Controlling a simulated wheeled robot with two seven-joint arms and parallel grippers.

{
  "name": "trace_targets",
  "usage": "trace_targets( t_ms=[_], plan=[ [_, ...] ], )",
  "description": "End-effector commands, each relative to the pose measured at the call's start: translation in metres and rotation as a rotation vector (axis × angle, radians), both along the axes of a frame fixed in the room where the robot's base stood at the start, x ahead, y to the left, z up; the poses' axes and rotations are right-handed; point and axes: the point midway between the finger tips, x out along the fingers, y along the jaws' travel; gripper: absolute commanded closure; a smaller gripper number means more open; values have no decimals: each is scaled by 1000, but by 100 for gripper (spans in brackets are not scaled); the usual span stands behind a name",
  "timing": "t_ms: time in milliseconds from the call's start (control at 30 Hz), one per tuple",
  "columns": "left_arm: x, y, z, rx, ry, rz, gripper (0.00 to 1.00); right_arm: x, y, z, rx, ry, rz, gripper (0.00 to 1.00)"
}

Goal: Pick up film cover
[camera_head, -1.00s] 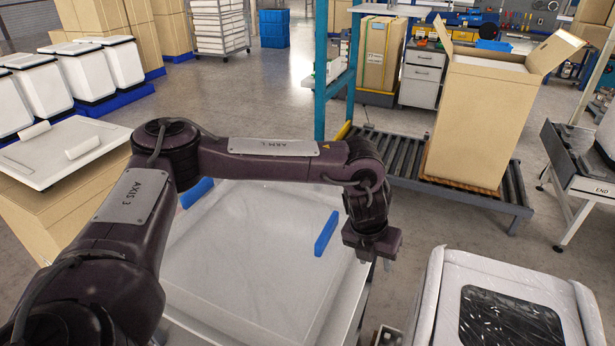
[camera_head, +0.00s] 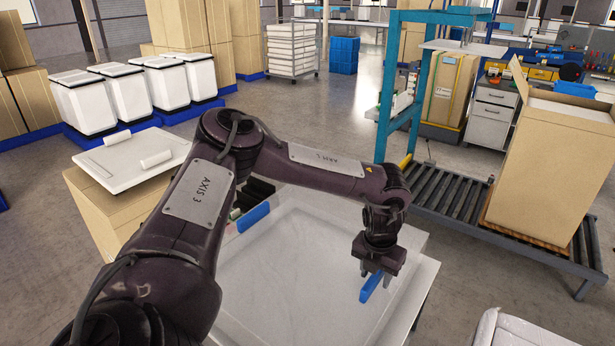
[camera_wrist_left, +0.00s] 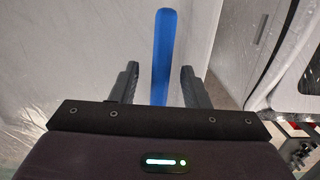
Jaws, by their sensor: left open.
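The film cover (camera_head: 300,260) is a pale, translucent sheet spread flat over a box-like stand in front of me. A blue strip (camera_head: 371,287) lies at its right side, and a second blue strip (camera_head: 253,216) is at its left edge, partly behind my arm. My left gripper (camera_head: 375,275) points down at the right strip. In the left wrist view the open fingers (camera_wrist_left: 160,72) stand on both sides of that blue strip (camera_wrist_left: 163,50), with gaps showing. I cannot tell how far the fingertips are above the film. My right gripper is not in view.
A cardboard box with a white panel (camera_head: 130,160) on top stands left. A roller conveyor (camera_head: 455,200) carrying a tall open carton (camera_head: 545,175) is at the right. A white wrapped unit (camera_head: 510,332) is at the bottom right. Grey floor is free behind the stand.

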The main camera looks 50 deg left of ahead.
Motion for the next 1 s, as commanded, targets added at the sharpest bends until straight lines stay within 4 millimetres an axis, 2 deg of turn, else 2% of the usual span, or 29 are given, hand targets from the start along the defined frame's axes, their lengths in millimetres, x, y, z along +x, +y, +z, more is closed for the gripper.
trace_targets(
  t_ms=[267, 600, 1000],
  plan=[
    [1, 0, -6, 0, -1, 0, 58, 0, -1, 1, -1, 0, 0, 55],
    [1, 0, -5, 0, -1, 0, 100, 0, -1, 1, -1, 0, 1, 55],
    [1, 0, -5, 0, -1, 0, 100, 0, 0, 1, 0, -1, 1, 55]
  ],
)
